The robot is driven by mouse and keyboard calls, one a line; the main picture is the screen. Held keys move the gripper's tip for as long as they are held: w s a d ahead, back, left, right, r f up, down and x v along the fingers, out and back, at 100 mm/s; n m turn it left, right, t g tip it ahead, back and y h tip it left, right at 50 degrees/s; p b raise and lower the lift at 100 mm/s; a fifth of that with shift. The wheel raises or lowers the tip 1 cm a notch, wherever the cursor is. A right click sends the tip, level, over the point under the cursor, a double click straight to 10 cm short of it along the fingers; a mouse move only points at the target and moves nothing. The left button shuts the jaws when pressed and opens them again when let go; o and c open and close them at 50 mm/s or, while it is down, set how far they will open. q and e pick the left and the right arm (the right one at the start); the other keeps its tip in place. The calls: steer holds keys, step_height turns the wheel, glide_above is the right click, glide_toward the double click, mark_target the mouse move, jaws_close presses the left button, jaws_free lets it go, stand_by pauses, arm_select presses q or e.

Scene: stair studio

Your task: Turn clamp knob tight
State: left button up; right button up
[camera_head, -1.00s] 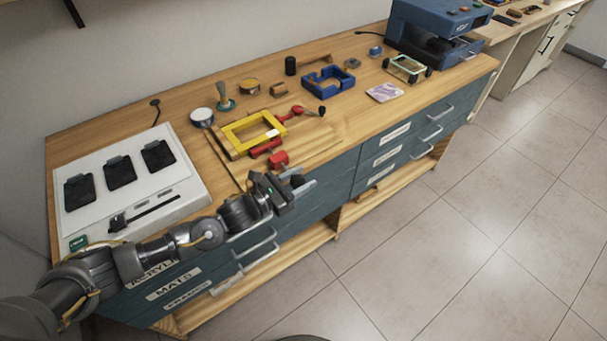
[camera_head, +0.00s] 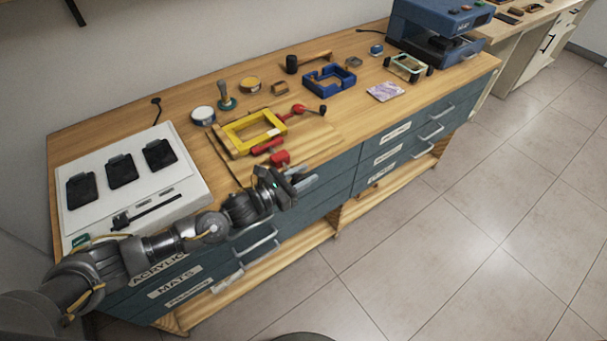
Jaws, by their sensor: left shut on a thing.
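A yellow frame (camera_head: 229,134) lies on the bench with two red clamps at its right side. The far clamp (camera_head: 297,109) ends in a black knob (camera_head: 322,110), which is free. The near clamp (camera_head: 280,157) lies close to the bench's front edge. My left gripper (camera_head: 298,180) is at the outer end of this near clamp, just at the front edge. It is shut on what looks like the near clamp's knob, which the fingers hide. My right gripper is not in view.
A white panel with black pads (camera_head: 190,205) fills the bench's left end. A blue bracket (camera_head: 318,91), a hammer (camera_head: 291,65) and a stamp (camera_head: 226,102) stand behind the frame. Drawers with handles (camera_head: 262,243) are below my left arm. The floor at right is clear.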

arm_select(q)
steer(key=p, duration=0.1)
steer(key=g+y+p, duration=0.2)
steer(key=p, duration=0.1)
steer(key=shift+s+d+f, duration=0.15)
steer(key=shift+s+d, duration=0.15)
steer(key=shift+f+g+y+p, duration=0.25)
steer(key=shift+g+y+p, duration=0.35)
steer(key=shift+y+p, duration=0.25)
steer(key=shift+s+f+g+y+p, duration=0.15)
steer(key=shift+f+g+y+p, duration=0.2)
steer(key=shift+y, duration=0.4)
steer(key=shift+s, duration=0.1)
steer(key=o, duration=0.7)
steer(key=shift+g, duration=0.25)
steer(key=shift+o, duration=0.4)
steer(key=shift+w+a+r, duration=0.15)
steer(key=shift+w+r, duration=0.05)
steer(key=shift+w, duration=0.05)
